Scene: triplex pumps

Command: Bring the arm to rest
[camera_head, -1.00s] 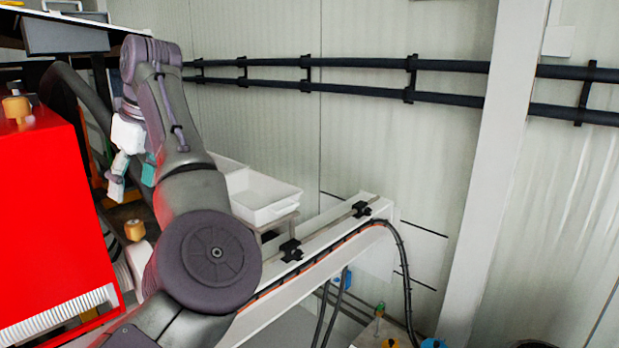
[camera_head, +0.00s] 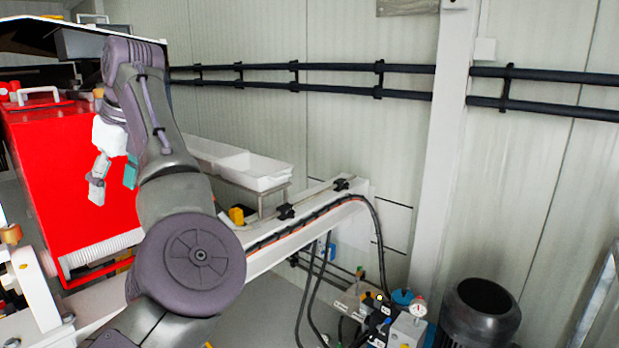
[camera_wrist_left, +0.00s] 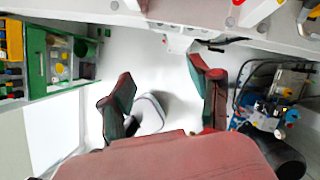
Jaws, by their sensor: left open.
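My left arm (camera_head: 180,180) rises folded on the left side of the head view. Its left gripper (camera_head: 114,178) hangs fingers-down in front of the red cabinet in that picture. The gripper is open. In the left wrist view the two dark red and green fingers (camera_wrist_left: 160,76) stand apart with nothing between them. Pale floor shows beyond them. My right gripper is in neither view.
A red cabinet (camera_head: 75,165) stands at left. White trays (camera_head: 255,171) sit behind a white beam (camera_head: 300,222) carrying cables. A dark motor (camera_head: 480,312) and a gauge (camera_head: 418,307) are at lower right. The left wrist view shows a green-framed shelf (camera_wrist_left: 62,62).

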